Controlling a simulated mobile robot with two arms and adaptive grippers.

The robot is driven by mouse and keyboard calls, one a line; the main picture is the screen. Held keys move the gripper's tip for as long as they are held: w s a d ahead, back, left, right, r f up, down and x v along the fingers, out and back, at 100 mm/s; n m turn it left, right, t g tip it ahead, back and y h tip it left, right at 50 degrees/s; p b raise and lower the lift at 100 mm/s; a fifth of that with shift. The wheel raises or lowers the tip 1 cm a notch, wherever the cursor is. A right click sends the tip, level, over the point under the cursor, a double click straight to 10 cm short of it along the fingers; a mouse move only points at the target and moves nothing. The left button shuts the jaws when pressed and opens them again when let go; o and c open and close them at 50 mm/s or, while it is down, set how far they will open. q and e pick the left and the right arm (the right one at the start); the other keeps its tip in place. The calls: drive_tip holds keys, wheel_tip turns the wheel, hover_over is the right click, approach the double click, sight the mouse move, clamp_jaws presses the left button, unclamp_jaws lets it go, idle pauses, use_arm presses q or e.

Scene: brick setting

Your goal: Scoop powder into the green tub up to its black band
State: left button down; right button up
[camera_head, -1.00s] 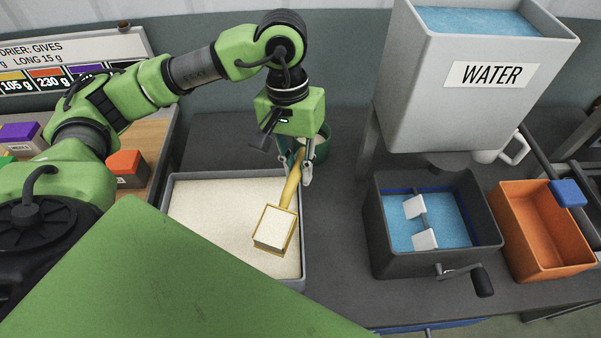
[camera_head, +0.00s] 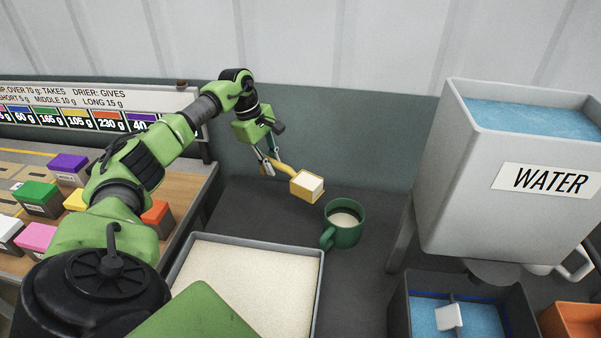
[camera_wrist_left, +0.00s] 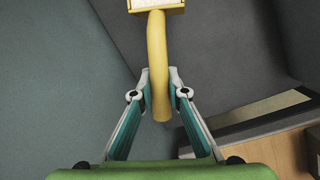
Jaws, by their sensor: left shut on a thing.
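The green tub (camera_head: 342,236) stands on the dark bench behind the powder tray, its handle toward the front left. Pale powder lies inside it, and a dark band shows on its inner wall above the powder. My left gripper (camera_head: 268,166) is shut on the yellow handle of the scoop (camera_head: 306,194). The scoop is full of pale powder and is held in the air to the left of the tub and above it. In the left wrist view the fingers (camera_wrist_left: 160,98) grip the scoop handle (camera_wrist_left: 157,60). My right gripper is not in view.
A grey tray (camera_head: 322,275) of powder is in front. A grey hopper marked WATER (camera_head: 450,190) stands at the right, over a dark box of blue water (camera_head: 515,310). An orange bin (camera_head: 570,318) is at the right edge. Colored boxes (camera_head: 40,195) and a chart board (camera_head: 60,98) are at the left.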

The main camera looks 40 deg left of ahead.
use_arm(q)
drive_tip(key=shift+s+a+f+n, duration=0.1)
drive_tip(key=shift+a+n, duration=0.05)
drive_tip(key=shift+a, duration=0.25)
drive_tip(key=shift+s+a+f+n, duration=0.1)
drive_tip(key=shift+a+n, duration=0.05)
drive_tip(key=shift+a, duration=0.25)
drive_tip(key=shift+s+a, duration=0.1)
drive_tip(key=shift+a, duration=0.25)
drive_tip(key=shift+r, duration=0.15)
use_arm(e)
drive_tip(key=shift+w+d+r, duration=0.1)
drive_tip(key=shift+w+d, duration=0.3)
use_arm(q)
drive_tip(key=shift+d, duration=0.15)
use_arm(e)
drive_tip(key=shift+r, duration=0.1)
